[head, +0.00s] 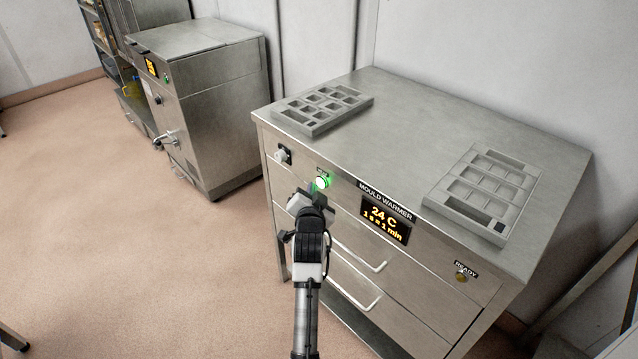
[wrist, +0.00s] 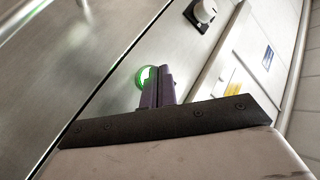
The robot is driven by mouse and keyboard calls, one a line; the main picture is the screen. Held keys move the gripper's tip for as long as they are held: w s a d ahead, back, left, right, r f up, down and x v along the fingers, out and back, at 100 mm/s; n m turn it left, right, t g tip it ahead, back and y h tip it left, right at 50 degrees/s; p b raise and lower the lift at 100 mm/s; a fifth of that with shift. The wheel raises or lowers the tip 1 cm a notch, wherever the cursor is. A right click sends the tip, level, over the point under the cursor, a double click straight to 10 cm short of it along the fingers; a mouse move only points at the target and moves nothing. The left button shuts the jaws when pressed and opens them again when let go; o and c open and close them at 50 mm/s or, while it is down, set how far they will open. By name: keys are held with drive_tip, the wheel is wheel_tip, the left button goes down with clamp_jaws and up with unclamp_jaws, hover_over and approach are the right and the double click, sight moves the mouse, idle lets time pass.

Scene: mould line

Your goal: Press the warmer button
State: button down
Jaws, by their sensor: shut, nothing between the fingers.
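The mould warmer (head: 415,129) is a steel cabinet with drawers. Its green button (head: 321,182) is lit, on the upper front panel left of the display (head: 384,218), which reads "24 C" and "1 s = 1 min". My gripper (head: 318,195) is shut and empty, right at the panel just below the button. In the wrist view the shut fingers (wrist: 158,88) point at the panel and cover part of the green button (wrist: 142,75). I cannot tell whether they touch it.
A knob (head: 282,156) sits left of the button; it also shows in the wrist view (wrist: 204,11). Two grey moulds (head: 322,110) (head: 485,192) lie on the warmer's top. A "READY" lamp (head: 461,274) looks unlit. Another steel machine (head: 205,105) stands at left. The floor (head: 120,250) is clear.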

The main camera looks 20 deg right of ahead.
drive_tip(key=a, duration=0.1)
drive_tip(key=s+a, duration=0.1)
drive_tip(key=a, duration=0.1)
drive_tip(key=s+a, duration=0.1)
drive_tip(key=a, duration=0.1)
drive_tip(key=shift+a, duration=0.2)
drive_tip(key=shift+r, duration=0.1)
